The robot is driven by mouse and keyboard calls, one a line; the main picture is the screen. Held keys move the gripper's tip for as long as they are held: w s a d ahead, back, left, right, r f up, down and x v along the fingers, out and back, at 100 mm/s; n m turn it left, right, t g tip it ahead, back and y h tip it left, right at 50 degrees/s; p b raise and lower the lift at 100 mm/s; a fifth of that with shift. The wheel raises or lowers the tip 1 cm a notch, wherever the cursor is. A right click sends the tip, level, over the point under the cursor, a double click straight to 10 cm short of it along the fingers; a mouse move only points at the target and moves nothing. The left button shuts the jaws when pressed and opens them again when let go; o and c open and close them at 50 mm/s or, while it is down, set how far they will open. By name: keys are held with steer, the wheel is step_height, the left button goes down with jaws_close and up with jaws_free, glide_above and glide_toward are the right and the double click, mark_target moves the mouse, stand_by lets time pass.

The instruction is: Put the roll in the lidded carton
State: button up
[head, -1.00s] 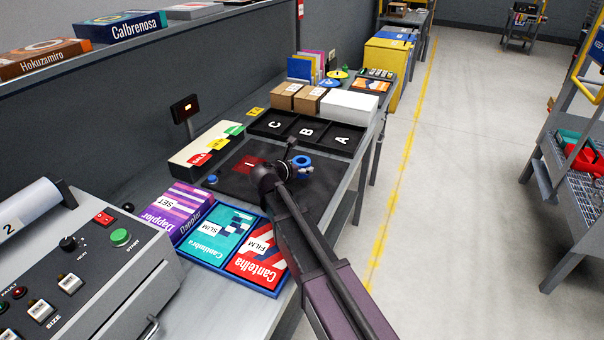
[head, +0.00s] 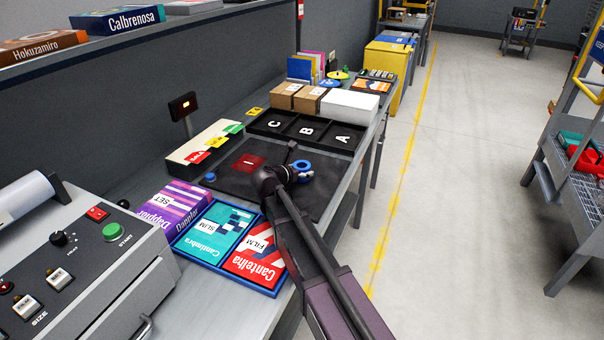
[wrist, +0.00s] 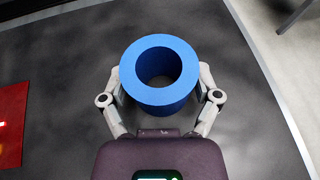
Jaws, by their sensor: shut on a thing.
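The roll is a thick blue ring. In the wrist view the roll (wrist: 160,98) sits between the two fingers of my gripper (wrist: 160,76), which is shut on its outer sides. In the head view the roll (head: 306,178) shows at the end of my arm, over the right part of the dark mat (head: 232,184). I cannot tell its exact height above the mat. Two brown cartons, a left one (head: 285,90) and a right one (head: 308,93), stand behind the black tray. I cannot tell which of them has a lid.
The black tray (head: 328,141) has compartments C, B and A. A white stack (head: 349,106) stands right of the cartons. Nearer are a blue tray (head: 265,290) of boxed goods, a cream box with coloured tabs (head: 193,152) and a control panel (head: 75,262). A red square (head: 248,162) marks the mat.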

steer(key=shift+f, duration=0.15)
steer(key=o, duration=1)
steer(key=shift+c, duration=0.2)
steer(key=shift+r, duration=0.2)
steer(key=shift+s+r, duration=0.1)
steer(key=shift+s, duration=0.05)
steer(key=shift+s+a+r+p, duration=0.2)
steer(key=shift+s+p, duration=0.1)
steer(key=p+v, duration=0.3)
steer(key=v, duration=0.6)
steer(key=shift+p+v, duration=0.5)
steer(key=shift+v, duration=0.45)
